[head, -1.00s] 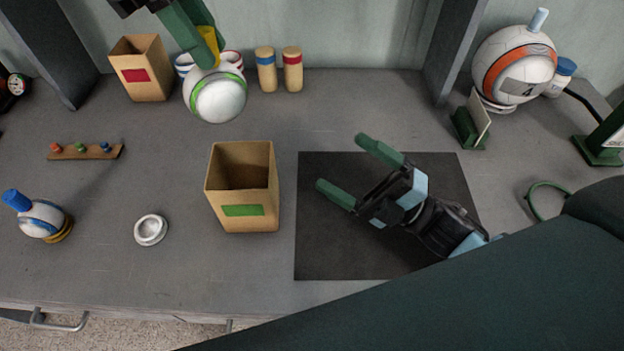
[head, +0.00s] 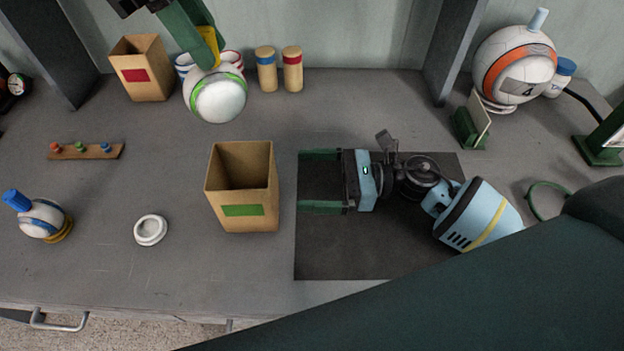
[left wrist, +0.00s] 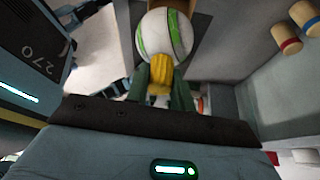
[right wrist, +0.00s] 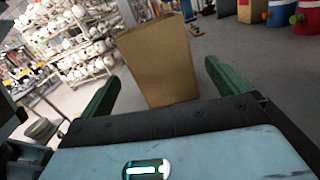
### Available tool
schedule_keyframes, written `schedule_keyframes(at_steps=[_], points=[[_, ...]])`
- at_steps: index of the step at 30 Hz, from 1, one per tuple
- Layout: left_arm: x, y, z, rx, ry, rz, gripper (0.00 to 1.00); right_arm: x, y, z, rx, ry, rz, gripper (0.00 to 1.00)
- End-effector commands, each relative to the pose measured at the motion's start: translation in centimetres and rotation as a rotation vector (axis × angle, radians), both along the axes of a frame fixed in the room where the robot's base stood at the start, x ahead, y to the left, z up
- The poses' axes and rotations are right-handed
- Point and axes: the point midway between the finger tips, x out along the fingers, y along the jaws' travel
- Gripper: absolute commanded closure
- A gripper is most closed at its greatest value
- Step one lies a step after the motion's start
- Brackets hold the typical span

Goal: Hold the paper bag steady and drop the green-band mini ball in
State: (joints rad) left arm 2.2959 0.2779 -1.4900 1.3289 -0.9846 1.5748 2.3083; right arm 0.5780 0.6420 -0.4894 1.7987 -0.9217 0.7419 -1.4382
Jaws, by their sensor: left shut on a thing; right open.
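The green-band mini ball (head: 219,97) is white with a green stripe and a yellow handle piece. My left gripper (head: 208,58) is shut on the yellow piece and holds the ball up behind the paper bag; the ball also shows in the left wrist view (left wrist: 164,36). The paper bag with a green label (head: 230,219) stands upright and open, its inside looking empty. My right gripper (head: 320,181) is open to the right of the bag, its fingers pointing at it and apart from it. In the right wrist view the bag (right wrist: 158,60) stands beyond and between the fingers (right wrist: 160,85).
A red-label bag (head: 140,75) stands at the back left. Wooden pegs (head: 266,70) stand behind. A blue-band ball (head: 42,221), a white ring (head: 150,230) and a peg strip (head: 86,151) lie left. A dark mat (head: 350,258) lies under my right arm. An orange-band ball (head: 508,65) is at right.

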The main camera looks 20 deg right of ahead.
Motion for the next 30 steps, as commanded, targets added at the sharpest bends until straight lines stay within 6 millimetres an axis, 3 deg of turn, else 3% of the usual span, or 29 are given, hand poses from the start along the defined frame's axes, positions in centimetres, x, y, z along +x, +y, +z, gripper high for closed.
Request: schedule_keyframes(at_steps=[14,30], points=[[0.0,0.0,0.0,0.0,0.0,0.0,1.0,0.1,1.0,-1.0,-0.07,-0.09,0.027,0.0],[0.0,0.0,0.0,0.0,0.0,0.0,1.0,2.4,9.0,-0.9,-0.067,-0.088,0.026,0.0]])
